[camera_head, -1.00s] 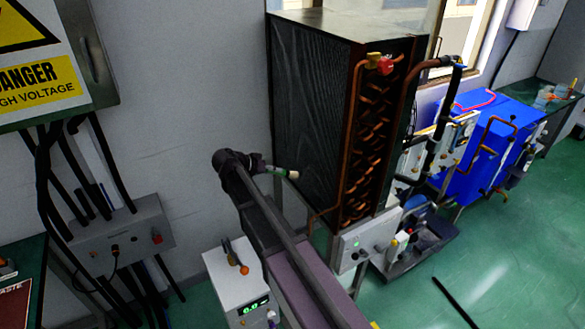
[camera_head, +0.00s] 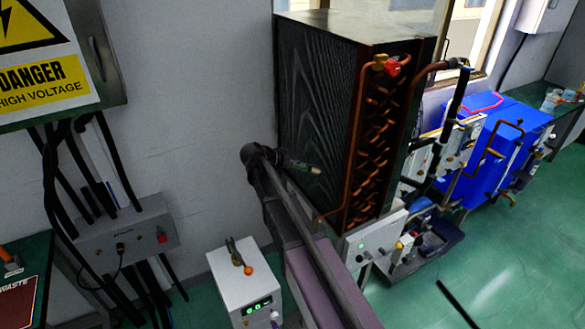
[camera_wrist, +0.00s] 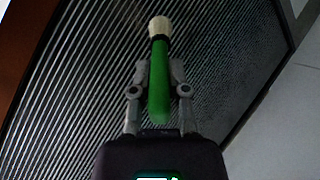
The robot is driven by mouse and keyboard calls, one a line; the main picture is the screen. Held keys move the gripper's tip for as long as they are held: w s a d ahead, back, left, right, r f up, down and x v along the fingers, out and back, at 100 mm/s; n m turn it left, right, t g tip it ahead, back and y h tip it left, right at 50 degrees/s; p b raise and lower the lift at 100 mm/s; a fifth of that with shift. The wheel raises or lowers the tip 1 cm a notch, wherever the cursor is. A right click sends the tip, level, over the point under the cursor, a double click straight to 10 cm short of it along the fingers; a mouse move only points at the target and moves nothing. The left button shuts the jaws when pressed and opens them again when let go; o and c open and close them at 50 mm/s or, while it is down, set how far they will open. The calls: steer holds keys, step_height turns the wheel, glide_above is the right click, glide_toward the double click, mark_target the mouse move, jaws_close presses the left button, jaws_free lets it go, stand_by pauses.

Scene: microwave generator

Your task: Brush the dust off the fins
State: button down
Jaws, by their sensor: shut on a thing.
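The finned face (camera_head: 315,115) is the dark, tall side of a coil unit, left of the copper tubes in the head view. In the wrist view the fins (camera_wrist: 215,60) fill most of the picture as thin slanting lines. My gripper (camera_wrist: 160,75) is shut on a brush (camera_wrist: 159,85) with a green handle and a pale bristle head. The bristle end points toward the fins; I cannot tell whether it touches them. In the head view the brush (camera_head: 302,166) shows small in front of the lower fins. I cannot make out separate dust.
A white box with a green display (camera_head: 245,285) stands below left of my arm, with an orange-tipped tool on top. Copper tubes (camera_head: 375,130) edge the unit's right. A grey wall box with cables (camera_head: 130,240) is at left.

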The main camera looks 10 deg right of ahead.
mark_target(308, 170)
steer(key=shift+w+d, duration=0.1)
steer(key=shift+d, duration=0.3)
steer(key=shift+w+d, duration=0.2)
steer(key=shift+d, duration=0.35)
stand_by(0.8)
steer(key=shift+s, duration=0.1)
steer(key=shift+s+d, duration=0.3)
steer(key=shift+s, duration=0.55)
steer(key=shift+s+d, duration=0.25)
steer(key=shift+s, duration=0.6)
steer(key=s, duration=0.1)
steer(key=s+d, duration=0.1)
steer(key=s, duration=0.1)
steer(key=shift+s+d, duration=0.2)
steer(key=shift+w+a, duration=0.1)
steer(key=shift+a, duration=0.05)
steer(key=shift+w+a, duration=0.25)
steer(key=shift+w, duration=0.6)
steer(key=shift+w+a, duration=0.25)
steer(key=shift+w, duration=0.6)
